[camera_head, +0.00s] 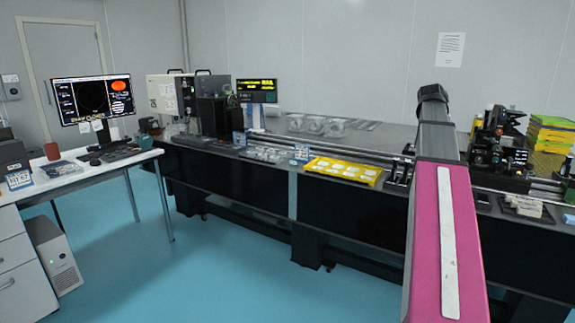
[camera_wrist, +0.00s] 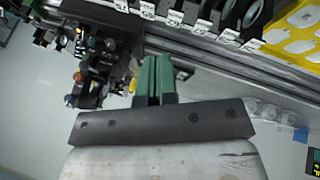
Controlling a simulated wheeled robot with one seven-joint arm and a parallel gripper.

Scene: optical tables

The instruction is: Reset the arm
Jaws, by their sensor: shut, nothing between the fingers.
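My gripper (camera_wrist: 154,78) shows in the wrist view, with two green fingers pressed together and nothing between them. It is near a dark rail and a cluster of black optical parts (camera_wrist: 100,65) to its left; I cannot tell how far above them it is. In the head view my pink arm link rises at the right, in front of the long optical table (camera_head: 255,180). The gripper itself cannot be made out there.
A yellow tray (camera_head: 343,171) lies on the table's front part; it also shows in the wrist view (camera_wrist: 290,35). A row of labelled optics (camera_wrist: 200,15) is close by. Black equipment (camera_head: 497,150) and yellow boxes (camera_head: 550,130) stand at right. The blue floor (camera_head: 220,265) is clear.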

